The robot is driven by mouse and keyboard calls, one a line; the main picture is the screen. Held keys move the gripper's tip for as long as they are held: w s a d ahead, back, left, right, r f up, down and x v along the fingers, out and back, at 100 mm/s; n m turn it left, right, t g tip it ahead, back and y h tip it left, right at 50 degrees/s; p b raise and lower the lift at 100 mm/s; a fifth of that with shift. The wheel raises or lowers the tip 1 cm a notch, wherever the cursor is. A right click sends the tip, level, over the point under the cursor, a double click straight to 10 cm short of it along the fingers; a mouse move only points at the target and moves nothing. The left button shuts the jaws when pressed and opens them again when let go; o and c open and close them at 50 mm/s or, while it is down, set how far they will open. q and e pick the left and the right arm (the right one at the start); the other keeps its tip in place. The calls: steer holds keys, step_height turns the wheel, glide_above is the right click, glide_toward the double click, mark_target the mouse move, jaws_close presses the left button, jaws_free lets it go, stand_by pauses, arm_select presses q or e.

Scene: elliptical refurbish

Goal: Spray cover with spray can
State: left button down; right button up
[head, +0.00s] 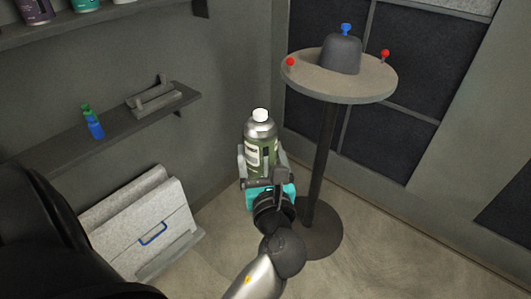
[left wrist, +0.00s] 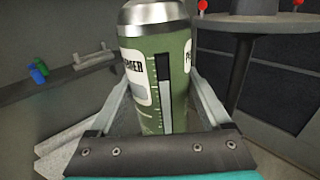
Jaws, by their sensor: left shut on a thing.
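My left gripper (head: 264,168) is shut on a green and silver spray can (head: 260,135) with a white cap. The can stands roughly upright between the fingers, left of the round table. In the left wrist view the can (left wrist: 158,75) fills the middle between both fingers, and its top is cut off. A dark grey dome-shaped cover (head: 341,55) sits on the round table (head: 325,84), with a blue-headed piece (head: 346,28) on top. The can is apart from the cover, lower and to its left in the head view. My right gripper is not in view.
Red-headed pieces stand at the table's left (head: 290,63) and right (head: 385,54). A white case (head: 145,220) with a blue handle leans below. Floor right of the table is clear.

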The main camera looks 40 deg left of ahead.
arm_select(q)
steer(key=shift+w, duration=0.2)
steer(key=w+b, duration=0.2)
steer(key=w, duration=0.3)
steer(key=shift+w+a, duration=0.1)
steer(key=shift+w, duration=0.2)
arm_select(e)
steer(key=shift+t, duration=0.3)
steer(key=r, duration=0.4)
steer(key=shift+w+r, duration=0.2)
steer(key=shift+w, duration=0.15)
